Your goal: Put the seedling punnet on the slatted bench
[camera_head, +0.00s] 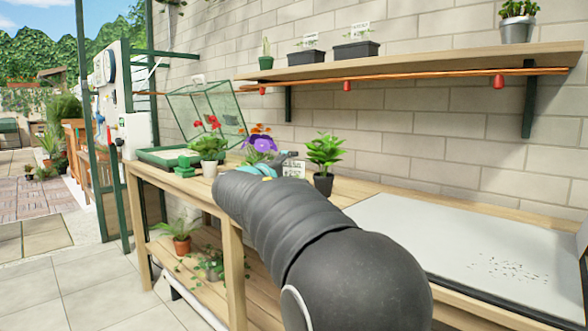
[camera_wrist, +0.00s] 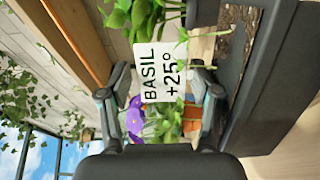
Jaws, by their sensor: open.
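In the wrist view a dark box with brown soil (camera_wrist: 275,85), which looks like the seedling punnet, fills the right side. A white label reading "BASIL +25°" (camera_wrist: 163,72) and green leaves stand beside it. My gripper (camera_wrist: 160,105) is open; its two fingers show left and right of the label, with nothing clearly held. In the head view my gripper (camera_head: 274,165) is over the wooden bench, near a small white label (camera_head: 293,168). My arm hides the punnet there. The wooden bench (camera_head: 228,240) has a slatted lower shelf (camera_head: 203,272).
A potted leafy plant (camera_head: 323,182) stands right of my gripper. Red-flowered and purple-flowered plants stand left of it, near a green tray with a clear lid (camera_head: 205,110). A wall shelf (camera_head: 400,60) with pots hangs above. A pale board (camera_head: 490,245) lies at right.

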